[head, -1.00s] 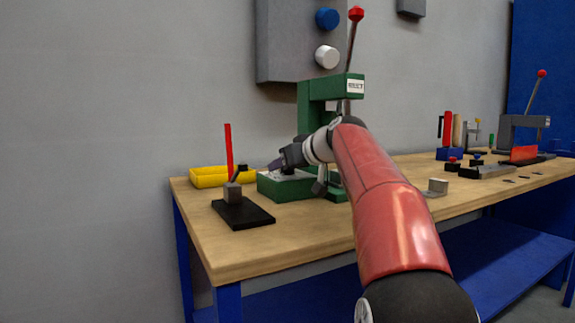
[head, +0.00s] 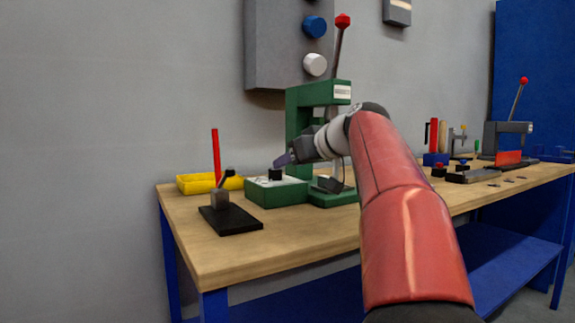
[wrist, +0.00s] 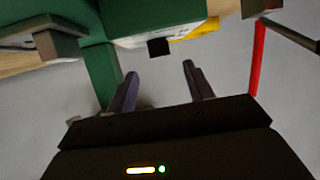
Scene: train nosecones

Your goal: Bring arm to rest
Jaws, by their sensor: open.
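My gripper (head: 284,160) is open and empty in the head view, held in the air just above and beside the green press (head: 318,135). Its two dark purple fingers show apart in the wrist view (wrist: 158,85), with nothing between them. A small black block (head: 275,174) sits on the white top of the press's low green base, just below the fingertips. It also shows in the wrist view (wrist: 158,47), clear of the fingers. My red arm reaches in from the lower right and hides part of the bench.
The wooden bench (head: 300,235) also bears a black fixture (head: 232,219) with a red upright bar (head: 215,155) and a yellow tray (head: 205,183). A grey press (head: 505,140) stands at the right. A grey box with knobs (head: 270,45) hangs on the wall.

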